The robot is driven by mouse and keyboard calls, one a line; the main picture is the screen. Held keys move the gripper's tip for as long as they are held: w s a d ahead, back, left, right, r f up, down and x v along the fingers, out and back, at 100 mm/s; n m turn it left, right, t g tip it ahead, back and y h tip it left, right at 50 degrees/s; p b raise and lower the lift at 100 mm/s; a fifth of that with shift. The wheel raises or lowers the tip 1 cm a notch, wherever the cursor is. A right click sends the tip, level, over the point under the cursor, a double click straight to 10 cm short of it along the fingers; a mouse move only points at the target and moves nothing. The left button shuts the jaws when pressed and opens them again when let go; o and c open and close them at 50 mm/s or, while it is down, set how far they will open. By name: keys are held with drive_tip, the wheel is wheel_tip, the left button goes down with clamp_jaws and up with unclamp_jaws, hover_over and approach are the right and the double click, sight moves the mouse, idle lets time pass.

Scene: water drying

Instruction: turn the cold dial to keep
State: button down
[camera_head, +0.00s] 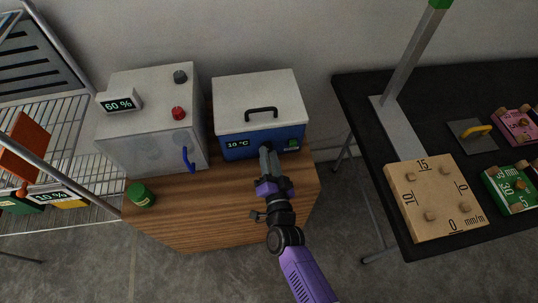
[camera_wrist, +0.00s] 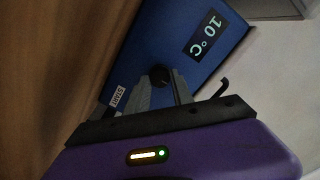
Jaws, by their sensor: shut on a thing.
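The cold box (camera_head: 262,132) is blue with a grey lid and a black lid handle (camera_head: 261,112). It stands on the wooden cabinet top. Its front display (camera_head: 236,143) reads 10 °C, also legible in the wrist view (camera_wrist: 206,36). A small dark round dial (camera_wrist: 159,75) sits on the blue front between the display and a white START label (camera_wrist: 118,96). My gripper (camera_head: 266,155) reaches the front panel and is shut on the dial, with a finger on each side of it (camera_wrist: 161,86). In the head view the fingers largely hide the dial.
A grey oven-like box (camera_head: 150,125) with a 60 % display, red and dark knobs and a blue handle stands left of the cold box. A green jar (camera_head: 141,195) is at the cabinet's front left. A wire rack is far left; a black table (camera_head: 365,100) with several blocks is right.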

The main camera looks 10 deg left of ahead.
drive_tip(key=shift+f, duration=0.1)
idle(0.3)
drive_tip(key=c, duration=1.1)
unclamp_jaws()
drive_tip(key=v, duration=0.8)
drive_tip(key=shift+w, duration=0.1)
